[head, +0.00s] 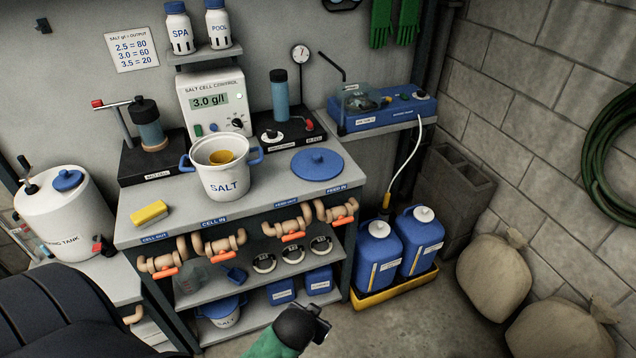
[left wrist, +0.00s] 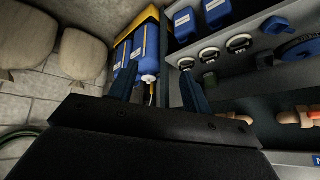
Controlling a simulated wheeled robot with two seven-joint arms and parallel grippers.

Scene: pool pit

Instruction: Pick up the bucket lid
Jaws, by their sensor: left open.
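The bucket lid (head: 318,163) is a round blue disc with a small knob. It lies flat on the grey bench top, right of the white SALT bucket (head: 224,178). The bucket stands open, with blue handles and a yellow scoop (head: 222,157) inside. In the left wrist view my left gripper (left wrist: 158,74) is open and empty, its two fingers apart. The blue jugs and lower shelves show beyond it, and the lid on the bench top is not clearly visible there. My right gripper is not in view.
A yellow sponge (head: 149,213) lies left of the bucket. A black-based device (head: 289,130) stands behind the lid. Pipe valves (head: 291,227) jut from the bench front. Blue jugs (head: 379,250) stand in a yellow tray (head: 398,289) at right. The bench top around the lid's front is clear.

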